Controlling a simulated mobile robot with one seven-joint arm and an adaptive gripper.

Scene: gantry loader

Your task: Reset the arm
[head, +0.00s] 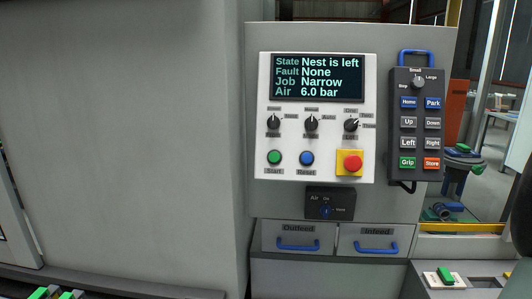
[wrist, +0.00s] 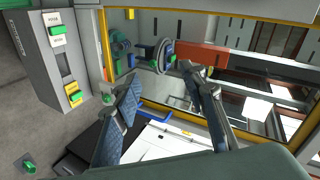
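The grey control panel (head: 317,150) faces me in the head view. Its screen (head: 318,77) reads State "Nest is left", Fault "None", Job "Narrow", Air "6.0 bar". Below are three black knobs, a green Start button (head: 274,157), a blue Reset button (head: 307,158) and a red emergency stop (head: 352,162) on yellow. A dark pendant (head: 417,125) hangs to the right, with Home, Park, Up, Down, Left, Right, Grip and Store buttons. My gripper (wrist: 163,78) shows in the wrist view, fingers apart with nothing held between them. The panel cannot be made out there.
Below the panel are an air valve box (head: 330,203) and two blue-handled drawers, Outfeed (head: 298,240) and Infeed (head: 376,242). A plain grey cabinet wall (head: 120,120) fills the left. A green switch (head: 446,276) sits low right. The wrist view shows yellow-framed openings and green blocks.

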